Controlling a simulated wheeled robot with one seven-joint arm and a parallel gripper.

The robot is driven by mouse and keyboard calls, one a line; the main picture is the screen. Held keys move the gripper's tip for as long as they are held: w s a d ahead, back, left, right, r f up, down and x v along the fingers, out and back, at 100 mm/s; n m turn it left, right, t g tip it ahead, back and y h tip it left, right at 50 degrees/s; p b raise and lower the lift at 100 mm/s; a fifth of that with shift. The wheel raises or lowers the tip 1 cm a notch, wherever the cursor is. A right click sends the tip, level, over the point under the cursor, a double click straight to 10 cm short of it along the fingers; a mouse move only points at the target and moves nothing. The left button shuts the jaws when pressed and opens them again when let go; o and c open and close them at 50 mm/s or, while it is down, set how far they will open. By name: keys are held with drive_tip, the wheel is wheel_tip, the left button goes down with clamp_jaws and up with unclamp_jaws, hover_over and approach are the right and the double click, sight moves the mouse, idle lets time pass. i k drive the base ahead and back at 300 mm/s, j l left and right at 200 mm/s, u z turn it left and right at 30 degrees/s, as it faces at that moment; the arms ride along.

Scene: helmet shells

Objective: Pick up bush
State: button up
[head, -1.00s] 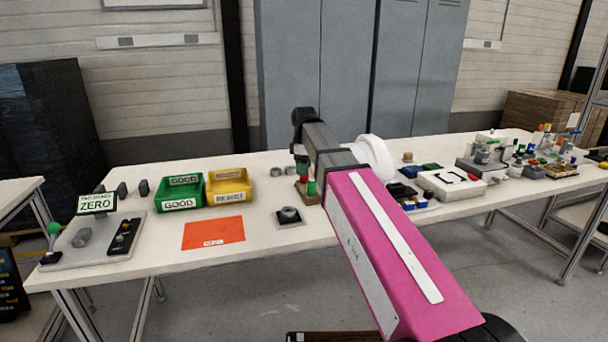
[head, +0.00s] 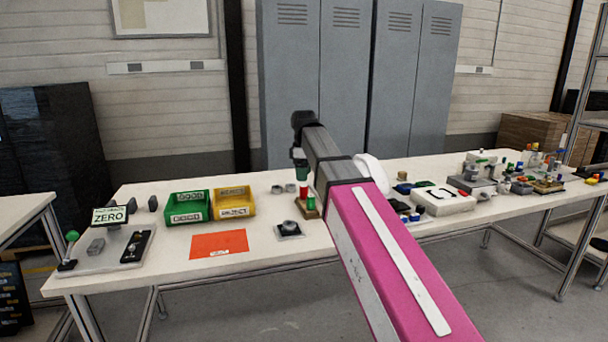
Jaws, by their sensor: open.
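A grey ring-shaped part (head: 290,226), which looks like the bush, sits on a small dark square pad near the table's middle. Two more small grey rings, a left one (head: 277,189) and a right one (head: 291,188), stand farther back, beside the yellow bin. My arm reaches over the table from the lower right. My gripper (head: 301,176) hangs below its dark far end, small in the picture, above and behind the ring on the pad. It is open, and I see nothing held in it. Its fingertips are hard to make out against the things behind.
A wooden block (head: 308,213) with a red and green piece stands right of the pad. A green bin (head: 187,218), a yellow bin (head: 235,213) and an orange sheet (head: 219,244) lie left. A scale (head: 105,248) stands far left. Several parts crowd the right side.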

sight(288, 225)
drive_tip(key=k, duration=1.25)
